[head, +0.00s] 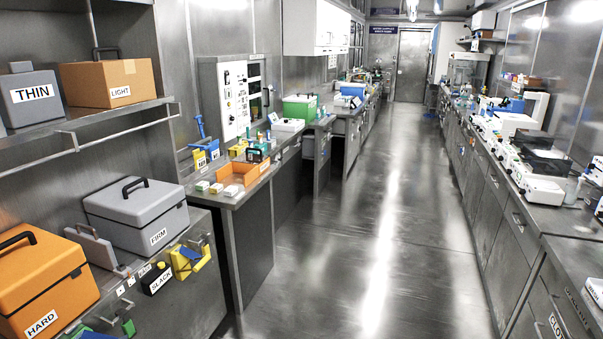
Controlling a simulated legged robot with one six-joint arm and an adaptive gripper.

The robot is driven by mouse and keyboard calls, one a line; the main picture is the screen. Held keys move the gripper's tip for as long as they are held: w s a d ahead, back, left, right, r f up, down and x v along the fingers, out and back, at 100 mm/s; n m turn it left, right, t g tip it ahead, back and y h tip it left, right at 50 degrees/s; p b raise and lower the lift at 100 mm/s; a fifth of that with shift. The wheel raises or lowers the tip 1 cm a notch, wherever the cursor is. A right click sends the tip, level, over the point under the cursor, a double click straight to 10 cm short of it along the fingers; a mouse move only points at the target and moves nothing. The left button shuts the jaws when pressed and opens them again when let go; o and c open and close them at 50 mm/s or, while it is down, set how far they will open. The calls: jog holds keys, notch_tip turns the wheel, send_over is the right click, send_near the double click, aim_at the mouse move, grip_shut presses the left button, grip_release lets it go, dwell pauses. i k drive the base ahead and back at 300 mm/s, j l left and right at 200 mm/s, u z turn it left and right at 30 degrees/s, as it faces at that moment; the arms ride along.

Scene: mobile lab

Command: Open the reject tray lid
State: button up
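No object in the head view carries a readable "reject" label, so I cannot tell which one is the reject tray or where its lid is. An open orange tray (243,178) sits on the left bench, with small white and green boxes (216,187) in front of it. A green box with a pale top (299,107) stands farther back on that bench and looks closed. My gripper is not in view.
At the near left are an orange HARD case (42,285) and a grey FIRM case (138,214), both closed. A THIN case (30,95) and a LIGHT carton (108,82) sit on a shelf above. The aisle floor (370,210) is clear. Instruments line the right counter (560,218).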

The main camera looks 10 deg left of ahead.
aim_at(246, 157)
jog(key=i+u, duration=0.35)
jog(key=i, duration=2.6)
jog(key=i+j, duration=0.1)
jog(key=i, duration=1.25)
jog(key=l+z, duration=0.05)
